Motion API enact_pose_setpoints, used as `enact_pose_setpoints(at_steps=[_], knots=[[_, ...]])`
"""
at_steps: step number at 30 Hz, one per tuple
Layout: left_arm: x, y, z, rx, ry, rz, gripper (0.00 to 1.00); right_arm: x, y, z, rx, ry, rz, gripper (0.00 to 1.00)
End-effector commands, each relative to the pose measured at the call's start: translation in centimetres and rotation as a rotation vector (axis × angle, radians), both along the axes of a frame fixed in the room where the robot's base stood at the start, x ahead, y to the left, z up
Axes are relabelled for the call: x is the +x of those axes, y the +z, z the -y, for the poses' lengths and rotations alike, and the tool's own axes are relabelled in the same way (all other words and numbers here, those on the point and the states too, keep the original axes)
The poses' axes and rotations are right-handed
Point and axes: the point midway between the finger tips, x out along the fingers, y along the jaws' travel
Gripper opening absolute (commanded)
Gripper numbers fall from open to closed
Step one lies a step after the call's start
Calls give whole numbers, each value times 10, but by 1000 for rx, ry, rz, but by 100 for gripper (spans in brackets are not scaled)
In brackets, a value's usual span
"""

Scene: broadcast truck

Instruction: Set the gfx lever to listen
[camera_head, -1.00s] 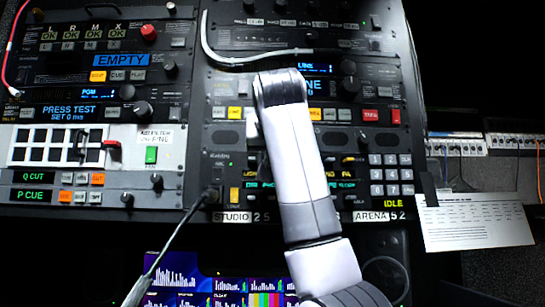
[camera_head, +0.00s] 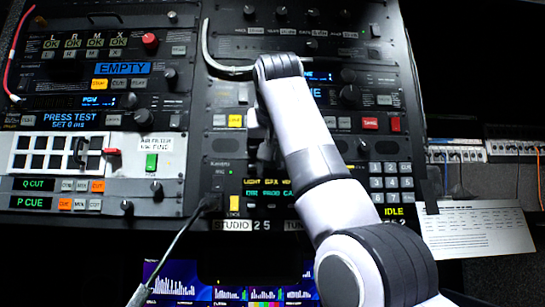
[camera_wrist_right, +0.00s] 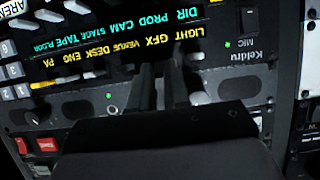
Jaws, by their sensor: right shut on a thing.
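The intercom panel (camera_head: 222,172) has a lit display (camera_head: 268,188) with the words LIGHT and GFX in its top row. In the right wrist view the panel is upside down, and the GFX label (camera_wrist_right: 180,46) shows beside my fingers. My right gripper (camera_head: 262,150) points at the panel just above the display in the head view. In the wrist view its two dark fingers (camera_wrist_right: 158,85) are close together at the row by the GFX label, shut on a small lever there. The gfx lever itself is hidden by the fingers, so its position cannot be read. My left gripper is out of view.
A grey cable (camera_head: 172,248) is plugged in at the panel's lower left. A white cable (camera_head: 225,68) hangs above. A keypad (camera_head: 390,182) lies right of the display, and a paper sheet (camera_head: 475,230) hangs further right. Monitors (camera_head: 180,280) stand below.

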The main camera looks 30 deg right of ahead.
Motion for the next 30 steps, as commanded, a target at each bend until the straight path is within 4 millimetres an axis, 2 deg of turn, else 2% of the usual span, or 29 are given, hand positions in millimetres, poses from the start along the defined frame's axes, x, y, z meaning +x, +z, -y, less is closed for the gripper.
enact_pose_setpoints(at_steps=[24,25,26,27,30], knots=[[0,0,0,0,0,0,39,0,3,0,13,0,-18,0],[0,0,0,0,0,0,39,0,3,0,13,0,-18,26],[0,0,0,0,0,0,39,0,3,0,13,0,-18,35],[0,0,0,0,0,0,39,0,3,0,13,0,-18,42],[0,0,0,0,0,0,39,0,2,0,13,0,-19,42]])
